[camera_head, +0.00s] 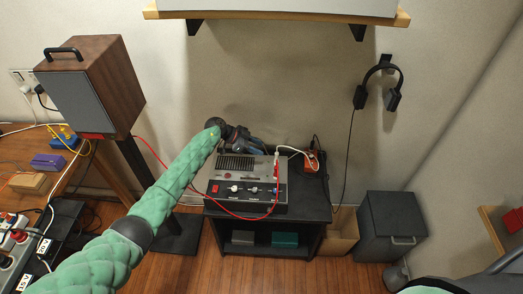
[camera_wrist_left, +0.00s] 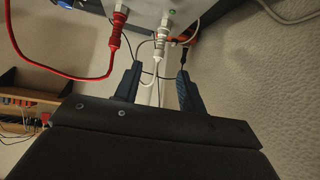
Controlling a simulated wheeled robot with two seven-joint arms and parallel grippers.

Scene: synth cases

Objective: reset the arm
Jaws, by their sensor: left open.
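My left arm (camera_head: 180,170), in a green padded sleeve, reaches in from the lower left of the head view. My left gripper (camera_head: 250,143) is behind the grey amplifier box (camera_head: 240,178), close to the wall and partly hidden by the box. In the left wrist view the dark fingers of my left gripper (camera_wrist_left: 159,78) stand apart. A white cable (camera_wrist_left: 157,66) with a plug passes in the gap between them in the picture; I cannot tell whether it touches them. My right gripper is not in view.
The box stands on a black cabinet (camera_head: 268,216), with a red cable (camera_head: 160,158) running left. A speaker (camera_head: 90,85) stands at left, headphones (camera_head: 381,80) hang on the wall, and a grey bin (camera_head: 390,226) stands right. A shelf (camera_head: 280,14) juts out above.

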